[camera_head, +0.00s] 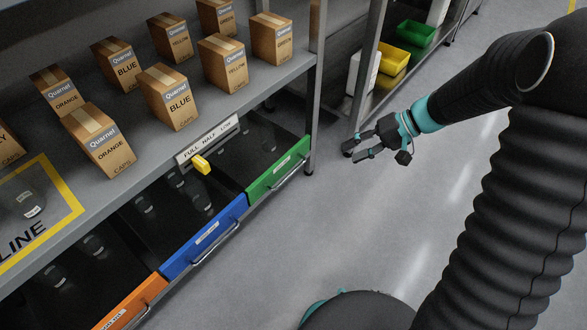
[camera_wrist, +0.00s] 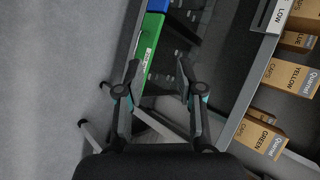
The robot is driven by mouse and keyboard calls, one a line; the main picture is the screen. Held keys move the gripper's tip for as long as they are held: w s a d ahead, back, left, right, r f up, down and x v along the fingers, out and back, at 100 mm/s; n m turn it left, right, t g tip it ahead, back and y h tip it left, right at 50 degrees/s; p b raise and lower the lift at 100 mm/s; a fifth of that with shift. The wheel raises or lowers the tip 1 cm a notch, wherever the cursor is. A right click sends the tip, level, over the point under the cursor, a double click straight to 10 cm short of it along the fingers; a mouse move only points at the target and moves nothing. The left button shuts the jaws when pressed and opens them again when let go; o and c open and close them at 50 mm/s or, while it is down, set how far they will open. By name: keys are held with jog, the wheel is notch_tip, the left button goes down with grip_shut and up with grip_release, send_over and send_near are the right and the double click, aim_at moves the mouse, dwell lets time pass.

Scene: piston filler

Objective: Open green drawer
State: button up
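The green drawer (camera_head: 279,170) is at the right end of a row of low drawers under the shelf. Its front is in line with the blue drawer and close to the shelf post, so it looks shut. A metal bar handle (camera_head: 289,174) runs along its front. In the wrist view the green drawer front (camera_wrist: 148,42) shows ahead, beyond the fingertips. My gripper (camera_head: 352,152) is open and empty, to the right of the green drawer in the head view and apart from it. In the wrist view its two fingers (camera_wrist: 158,72) are spread wide.
The blue drawer (camera_head: 205,236) and orange drawer (camera_head: 130,304) continue the row leftward. A yellow piece (camera_head: 202,165) sits at the shelf edge label. Cap boxes (camera_head: 169,97) stand on the shelf above. A second rack holds bins (camera_head: 394,58). Floor (camera_head: 270,245) before the drawers is clear.

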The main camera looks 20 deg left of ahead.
jog(key=w+a+f+m+y+b, duration=0.1)
jog(key=w+a+f+y, duration=0.15)
jog(key=f, duration=0.45)
jog(key=w+a+f+y, duration=0.2)
jog(key=w+f, duration=0.2)
jog(key=f, duration=0.3)
jog(key=m+t+y, duration=0.2)
jog(key=t, duration=0.1)
send_near(291, 173)
jog(key=a, duration=0.3)
jog(key=a+f, duration=0.1)
jog(key=a, duration=0.2)
jog(key=a+f, duration=0.1)
jog(key=a, duration=0.3)
jog(key=shift+f, duration=0.25)
jog(key=shift+d, duration=0.1)
grip_shut()
